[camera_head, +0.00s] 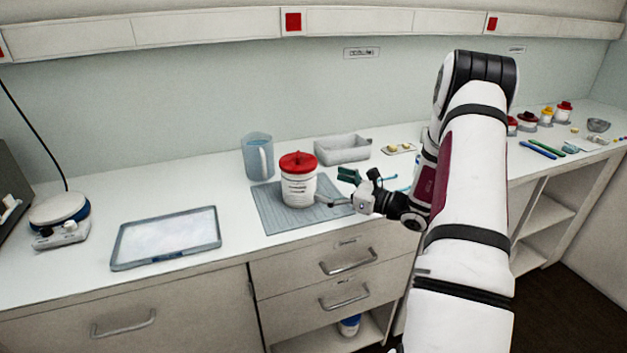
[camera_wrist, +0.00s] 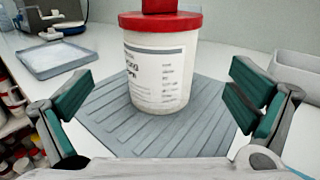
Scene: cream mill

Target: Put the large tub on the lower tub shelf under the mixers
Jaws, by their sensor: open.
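The large tub (camera_head: 298,186) is white with a red lid and a printed label. It stands upright on a grey ribbed mat (camera_head: 262,214) on the counter. My gripper (camera_head: 342,187) is open at the tub's right side in the head view. In the wrist view the tub (camera_wrist: 158,72) stands ahead, between and beyond the two green-padded fingers of my gripper (camera_wrist: 160,108), which do not touch it. Below the drawers, an open shelf (camera_head: 322,342) holds a white and blue tub (camera_head: 349,325). Most of that shelf is cut off or hidden.
A blue jug (camera_head: 258,156) stands behind the tub, and a grey bin (camera_head: 343,149) to its right rear. A shallow tray (camera_head: 167,238) and a round device (camera_head: 59,213) are at left. Several small jars stand at far right. Drawer handles (camera_head: 348,261) stick out below the counter.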

